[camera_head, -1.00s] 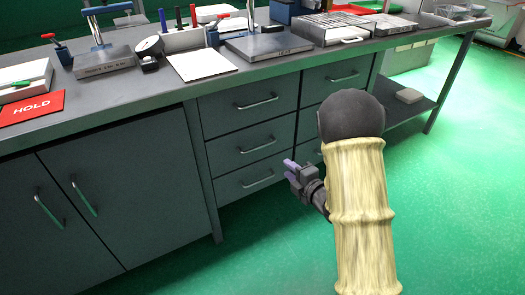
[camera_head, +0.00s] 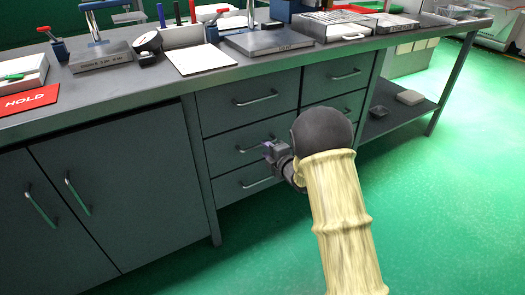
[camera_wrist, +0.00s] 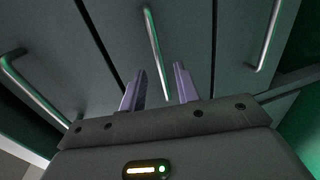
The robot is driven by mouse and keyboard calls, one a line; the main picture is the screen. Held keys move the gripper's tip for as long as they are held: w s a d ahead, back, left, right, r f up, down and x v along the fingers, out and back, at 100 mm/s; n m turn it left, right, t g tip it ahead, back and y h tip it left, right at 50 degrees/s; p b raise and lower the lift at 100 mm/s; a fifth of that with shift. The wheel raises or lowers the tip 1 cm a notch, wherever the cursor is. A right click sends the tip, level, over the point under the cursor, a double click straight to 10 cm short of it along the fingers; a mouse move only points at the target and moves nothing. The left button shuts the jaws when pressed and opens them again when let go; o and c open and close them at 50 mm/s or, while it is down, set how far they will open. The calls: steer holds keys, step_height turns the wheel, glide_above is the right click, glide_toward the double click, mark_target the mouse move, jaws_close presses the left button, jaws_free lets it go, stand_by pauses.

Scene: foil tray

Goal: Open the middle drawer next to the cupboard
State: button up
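The middle drawer (camera_head: 222,152) is the dark grey middle one of three in the column beside the cupboard (camera_head: 115,195). Its silver bar handle (camera_wrist: 154,45) runs toward the space between my fingertips in the wrist view. My gripper (camera_head: 267,149) is in front of this drawer and covers part of its handle in the head view. My two purple fingers (camera_wrist: 160,85) are apart, with nothing held. I cannot tell how far the handle is from the fingertips. The drawer looks shut.
The top drawer's handle (camera_head: 256,99) and bottom drawer's handle (camera_head: 257,182) lie above and below. A second drawer column (camera_head: 335,75) stands to the right, partly behind my arm. The workbench top (camera_head: 150,85) overhangs the drawers. Green floor (camera_head: 430,210) is clear at right.

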mark_target(261, 146)
steer(key=shift+b+x, duration=0.4)
steer(key=shift+x, duration=1.35)
jaws_close()
steer(key=shift+d, duration=0.1)
